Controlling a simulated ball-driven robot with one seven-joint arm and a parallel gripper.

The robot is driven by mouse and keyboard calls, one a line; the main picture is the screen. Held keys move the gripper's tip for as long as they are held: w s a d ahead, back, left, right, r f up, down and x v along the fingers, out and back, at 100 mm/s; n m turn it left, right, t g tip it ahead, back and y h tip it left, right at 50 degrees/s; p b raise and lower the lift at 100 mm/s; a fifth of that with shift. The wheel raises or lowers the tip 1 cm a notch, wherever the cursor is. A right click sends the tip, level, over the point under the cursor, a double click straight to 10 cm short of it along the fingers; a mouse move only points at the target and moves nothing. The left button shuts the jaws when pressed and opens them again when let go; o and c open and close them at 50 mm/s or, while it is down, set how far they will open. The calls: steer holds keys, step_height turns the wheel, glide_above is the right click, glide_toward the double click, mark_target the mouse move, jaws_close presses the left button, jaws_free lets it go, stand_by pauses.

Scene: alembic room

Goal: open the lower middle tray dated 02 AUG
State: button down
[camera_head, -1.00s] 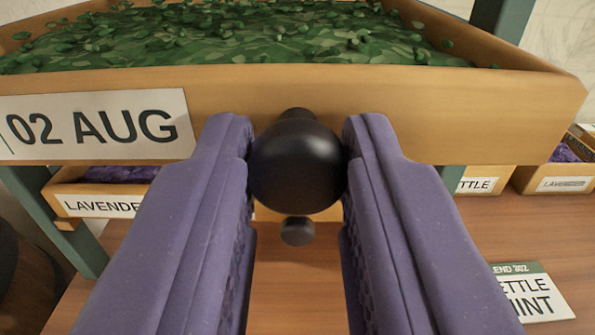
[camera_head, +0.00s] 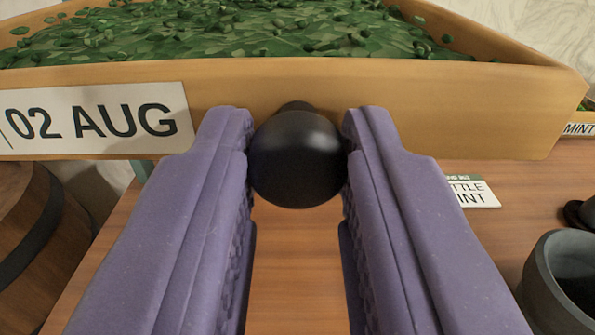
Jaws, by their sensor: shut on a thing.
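The wooden tray (camera_head: 430,105) spans the upper part of the view, with its front facing me and green leaves (camera_head: 230,35) heaped inside. A white label (camera_head: 95,119) reading 02 AUG is on its front at left. A round black knob (camera_head: 297,158) sticks out from the middle of the tray front. My purple gripper (camera_head: 298,150) is shut on the knob, one finger on each side of it. The tray's back and the rack holding it are hidden.
Below is a wooden table top (camera_head: 295,270). A card (camera_head: 472,190) lies on it at right. A dark grey vessel (camera_head: 568,285) stands at lower right, a wooden barrel (camera_head: 35,230) at left.

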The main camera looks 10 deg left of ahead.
steer(key=c, duration=0.9)
jaws_free()
steer(key=p+v, duration=0.1)
steer(key=v, duration=0.6)
steer(key=shift+s+p, duration=0.3)
steer(key=shift+s, duration=0.1)
steer(key=shift+d, duration=0.1)
